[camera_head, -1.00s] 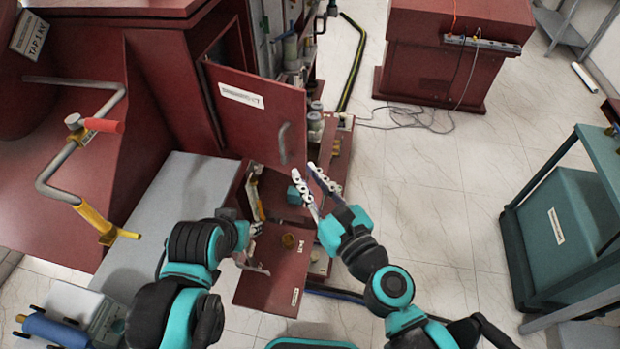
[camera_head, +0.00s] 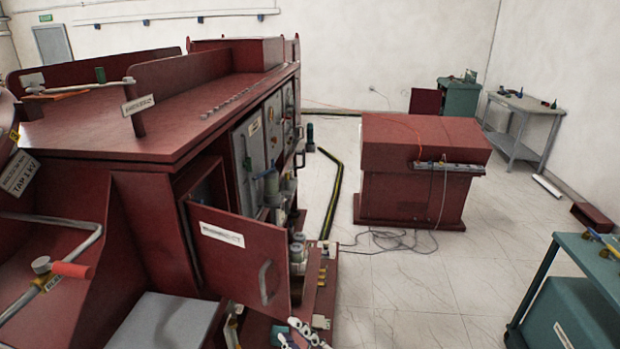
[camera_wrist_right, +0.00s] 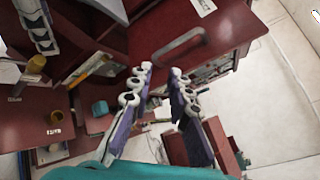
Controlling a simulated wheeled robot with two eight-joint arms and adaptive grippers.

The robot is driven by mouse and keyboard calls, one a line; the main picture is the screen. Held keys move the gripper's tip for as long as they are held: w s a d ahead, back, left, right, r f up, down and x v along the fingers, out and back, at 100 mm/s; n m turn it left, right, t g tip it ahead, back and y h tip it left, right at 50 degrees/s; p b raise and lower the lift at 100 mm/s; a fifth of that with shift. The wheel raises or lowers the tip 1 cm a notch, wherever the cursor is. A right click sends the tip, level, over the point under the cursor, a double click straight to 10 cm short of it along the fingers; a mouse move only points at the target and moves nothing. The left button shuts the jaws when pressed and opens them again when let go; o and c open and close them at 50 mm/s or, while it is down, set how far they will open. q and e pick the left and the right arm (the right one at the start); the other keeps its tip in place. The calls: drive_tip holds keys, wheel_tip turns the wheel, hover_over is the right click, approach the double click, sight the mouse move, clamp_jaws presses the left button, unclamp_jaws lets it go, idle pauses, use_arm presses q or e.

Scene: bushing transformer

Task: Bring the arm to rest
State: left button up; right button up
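My right gripper (camera_head: 304,330) shows only by its pale fingertips at the bottom edge of the head view. In the right wrist view its two white and purple fingers (camera_wrist_right: 160,76) stand apart with nothing held between them. They are in front of the red cabinet door and its grey handle (camera_wrist_right: 178,47). A white and purple finger (camera_wrist_right: 38,25), seemingly of my left gripper, shows at the upper left of the right wrist view. My left arm is out of the head view.
The open red door (camera_head: 240,262) of the large red transformer stands close to my right gripper. A red box-shaped unit (camera_head: 415,170) and teal cart (camera_head: 570,300) flank clear floor (camera_head: 420,285).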

drive_tip(key=s+d+f+n+g+h+b, duration=0.1)
drive_tip(key=d+f+n+g+h+b, duration=0.1)
drive_tip(key=d+f+n+h, duration=0.3)
drive_tip(key=s+d+f+n+g+h+b, duration=0.2)
drive_tip(key=d+f+n+g+h+b, duration=0.1)
drive_tip(key=d+f+n, duration=1)
drive_tip(key=d+n+g+h, duration=0.1)
drive_tip(key=d+h, duration=0.1)
drive_tip(key=shift+s+d+f+n, duration=0.15)
drive_tip(key=shift+s+d+n, duration=0.15)
drive_tip(key=shift+n, duration=0.1)
